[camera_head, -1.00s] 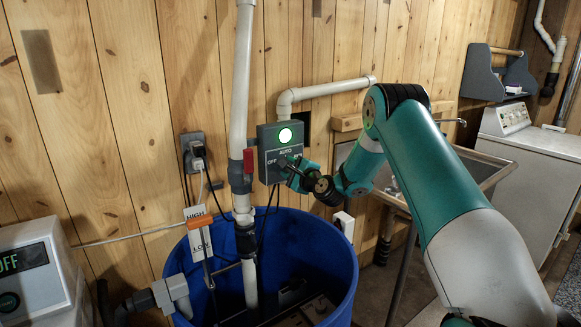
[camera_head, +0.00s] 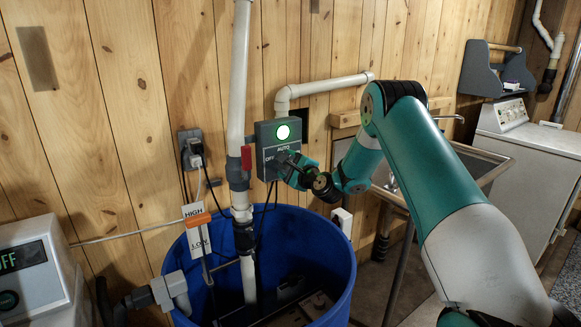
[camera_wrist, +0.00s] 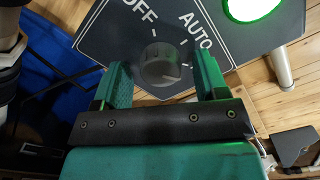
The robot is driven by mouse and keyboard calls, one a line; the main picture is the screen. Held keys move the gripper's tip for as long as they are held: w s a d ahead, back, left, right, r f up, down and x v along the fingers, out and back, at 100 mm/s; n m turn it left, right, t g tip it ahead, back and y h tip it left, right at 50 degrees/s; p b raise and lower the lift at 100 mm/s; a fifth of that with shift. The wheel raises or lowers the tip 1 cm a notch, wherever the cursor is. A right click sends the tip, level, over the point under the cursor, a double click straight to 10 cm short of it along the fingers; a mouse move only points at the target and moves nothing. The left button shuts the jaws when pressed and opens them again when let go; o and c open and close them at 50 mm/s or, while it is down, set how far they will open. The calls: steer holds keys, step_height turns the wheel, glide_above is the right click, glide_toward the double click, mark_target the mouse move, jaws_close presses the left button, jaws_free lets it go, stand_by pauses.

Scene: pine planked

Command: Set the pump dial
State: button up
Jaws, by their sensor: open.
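The pump dial (camera_wrist: 166,66) is a round dark grey knob on a grey control box (camera_head: 265,136) fixed to the pipework by the plank wall. White OFF and AUTO labels and tick marks surround it. Which mark its pointer faces is hard to tell. A green lamp (camera_head: 282,132) is lit above; it also shows in the wrist view (camera_wrist: 250,6). My gripper (camera_wrist: 163,82) is open, its two teal fingers on either side of the dial. Whether they touch it cannot be told. In the head view, my gripper (camera_head: 294,167) hides the dial.
A blue barrel (camera_head: 330,235) stands below the box, with a white pipe (camera_head: 240,75) rising from it. A red valve handle (camera_head: 246,158) is just left of the box. A HIGH/LOW float tag (camera_head: 199,238) hangs at the barrel. A sink (camera_head: 480,165) is at right.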

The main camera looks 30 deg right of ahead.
steer(key=s+b, duration=0.9)
steer(key=s, duration=0.8)
steer(key=shift+s+d, duration=0.25)
steer(key=shift+d, duration=0.05)
steer(key=s+a+r+n+g+y, duration=0.1)
steer(key=s+a+n+g+y, duration=0.3)
steer(key=a+n, duration=0.7)
steer(key=s+a+n+g+y, duration=0.3)
steer(key=a+n+g+y, duration=0.25)
steer(key=a, duration=0.85)
steer(key=s+a+f+n+g+h, duration=0.1)
steer(key=s+a+n+g+h, duration=0.1)
steer(key=s+a+n+g, duration=0.6)
steer(key=s+d+n+h, duration=0.3)
steer(key=s+n, duration=0.3)
steer(key=s, duration=0.7)
steer(key=shift+s+d+f+h, duration=0.15)
steer(key=shift+s+f+h, duration=0.2)
steer(key=shift+f+h, duration=0.1)
